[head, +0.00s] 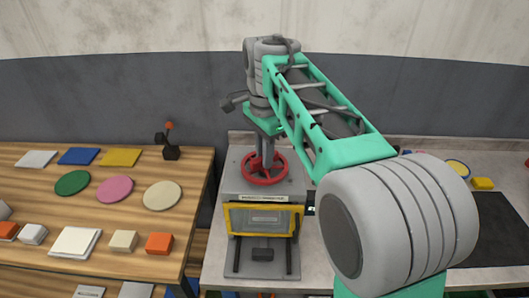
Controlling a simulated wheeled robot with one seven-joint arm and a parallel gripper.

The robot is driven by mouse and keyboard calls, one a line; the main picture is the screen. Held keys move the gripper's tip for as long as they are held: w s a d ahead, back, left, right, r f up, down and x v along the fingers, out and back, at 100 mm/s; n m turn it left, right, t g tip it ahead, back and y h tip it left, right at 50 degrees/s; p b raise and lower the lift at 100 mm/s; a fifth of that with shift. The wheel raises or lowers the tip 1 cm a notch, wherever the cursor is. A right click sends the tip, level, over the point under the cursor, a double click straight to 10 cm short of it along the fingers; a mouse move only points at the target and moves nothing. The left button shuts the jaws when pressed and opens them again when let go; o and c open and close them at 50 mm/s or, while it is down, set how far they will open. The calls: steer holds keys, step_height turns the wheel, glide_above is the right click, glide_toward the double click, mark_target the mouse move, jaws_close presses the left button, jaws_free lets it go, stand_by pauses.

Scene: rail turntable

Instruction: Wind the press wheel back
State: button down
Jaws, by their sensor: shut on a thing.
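The red press wheel (264,180) lies flat on top of the grey press (236,183), a box with a yellow-framed front and a label. My arm reaches over it from the right. My gripper (267,160) points down at the wheel from above and is shut on it, at the far side near the middle. My gripper's body hides part of the wheel's far side, so the exact place of the grip is hard to see.
A wooden table (205,185) on the left holds coloured plates, flat squares and blocks, with a small dark figure (170,145) at its back. The right counter (500,160) holds a yellow block (482,183) and a dark mat (495,230). The wall stands close behind the press.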

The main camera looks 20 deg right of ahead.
steer(key=n+p, duration=0.1)
steer(key=n, duration=1.2)
steer(key=shift+n, duration=0.4)
steer(key=n, duration=0.7)
steer(key=shift+p, duration=0.4)
steer(key=n, duration=0.7)
steer(key=c, duration=1.4)
jaws_free()
steer(key=shift+o, duration=0.2)
